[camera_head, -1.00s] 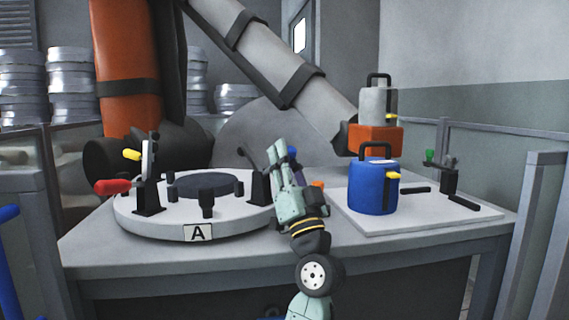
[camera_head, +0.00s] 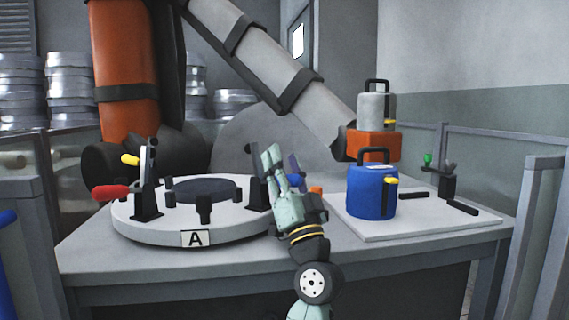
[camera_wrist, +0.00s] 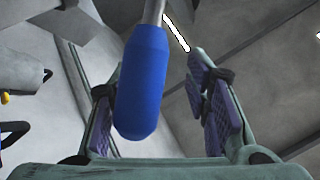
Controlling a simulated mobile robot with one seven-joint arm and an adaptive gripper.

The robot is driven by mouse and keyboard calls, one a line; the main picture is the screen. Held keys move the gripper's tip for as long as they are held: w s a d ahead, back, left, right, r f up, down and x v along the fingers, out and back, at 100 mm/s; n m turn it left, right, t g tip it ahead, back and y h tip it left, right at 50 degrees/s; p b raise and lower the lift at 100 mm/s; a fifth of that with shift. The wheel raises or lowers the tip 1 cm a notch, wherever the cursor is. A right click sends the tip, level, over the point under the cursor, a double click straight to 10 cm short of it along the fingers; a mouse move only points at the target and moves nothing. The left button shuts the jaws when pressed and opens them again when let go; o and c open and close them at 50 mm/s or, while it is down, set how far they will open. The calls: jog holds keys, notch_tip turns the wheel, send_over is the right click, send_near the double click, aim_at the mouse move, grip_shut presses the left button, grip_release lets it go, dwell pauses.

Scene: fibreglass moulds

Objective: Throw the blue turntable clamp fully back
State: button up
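The blue clamp handle (camera_wrist: 143,85) fills the middle of the wrist view, on a grey metal rod running up out of the frame. My gripper (camera_wrist: 155,110) is open, with one finger left and one right of the handle; I see no clear grip on it. In the head view my gripper (camera_head: 281,164) is at the right edge of the white turntable (camera_head: 165,229), beside an upright black clamp bracket (camera_head: 257,180). Plate A (camera_head: 195,238) is on the turntable's front.
A red-handled clamp (camera_head: 112,191) stands at the turntable's left. A blue canister (camera_head: 370,195) stands on the white board (camera_head: 430,226) at right, close to my gripper. A green-tipped clamp (camera_head: 428,159) is behind it. A grey-and-orange block (camera_head: 372,146) is at the back.

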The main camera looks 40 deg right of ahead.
jog(key=s+a, duration=0.4)
jog(key=s, duration=0.8)
jog(key=shift+a+f, duration=0.25)
jog(key=shift+f, duration=0.15)
jog(key=shift+w, duration=0.1)
